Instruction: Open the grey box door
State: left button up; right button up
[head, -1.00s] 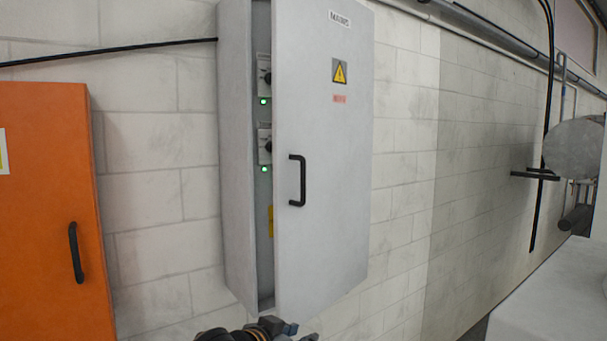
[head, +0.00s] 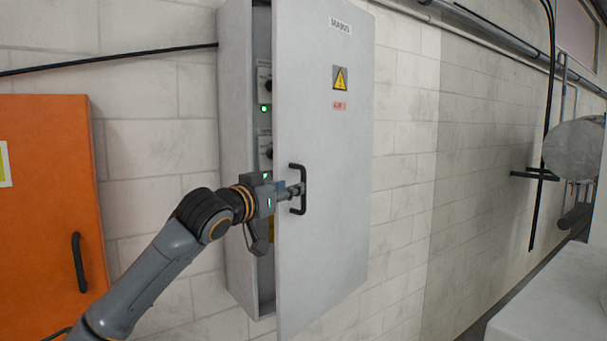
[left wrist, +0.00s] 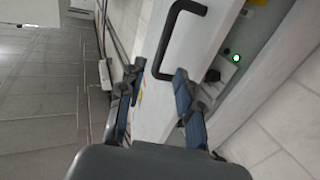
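The grey box (head: 235,150) hangs on the wall, its door (head: 335,220) ajar with a gap along the left edge. The door has a black handle (head: 303,200) near that edge; the handle (left wrist: 165,45) also shows in the left wrist view. My left gripper (head: 297,190) reaches across the door's left edge to the handle. In the left wrist view my left gripper (left wrist: 157,85) has its two fingers apart, with the handle just ahead and its near end between them. I cannot tell if they touch it. My right gripper is out of view.
An orange box (head: 40,200) with a black handle stands at the left. Green lights and switches show inside the gap of the grey box. A pale grey surface (head: 560,300) is at the lower right. The wall right of the door is clear.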

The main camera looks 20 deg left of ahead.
pick_arm(q)
jog(key=shift+p+x, duration=1.7)
jog(key=shift+x, duration=2.15)
jog(key=shift+c, duration=0.2)
grip_shut()
